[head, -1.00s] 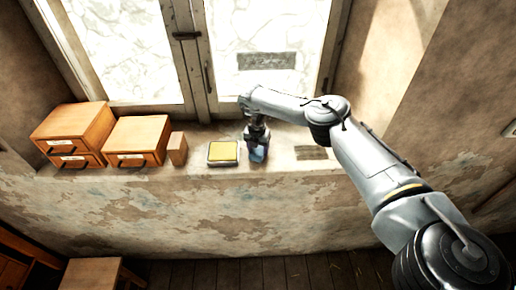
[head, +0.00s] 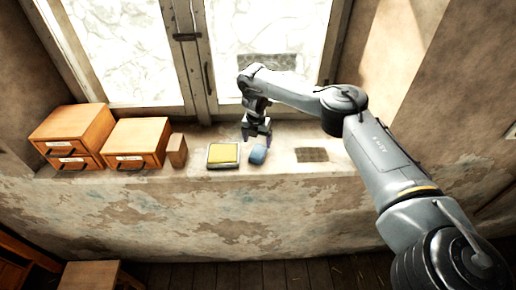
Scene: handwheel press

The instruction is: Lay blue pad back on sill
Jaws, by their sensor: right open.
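The blue pad (head: 259,154) sits on the window sill (head: 284,171), just right of a yellow pad in a dark-rimmed tray (head: 223,154). My right gripper (head: 257,140) is open, just above and behind the blue pad, with its fingers pointing down. I see a small space or bare contact between the fingertips and the pad; I cannot tell which. The pad is not between the fingers as far as I can see. My left gripper is not in view.
Two orange drawer boxes (head: 137,140) and a small wooden block (head: 177,150) stand on the left of the sill. A flat dark grate (head: 312,155) lies at the right. The window (head: 265,45) rises behind. The sill between pad and grate is clear.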

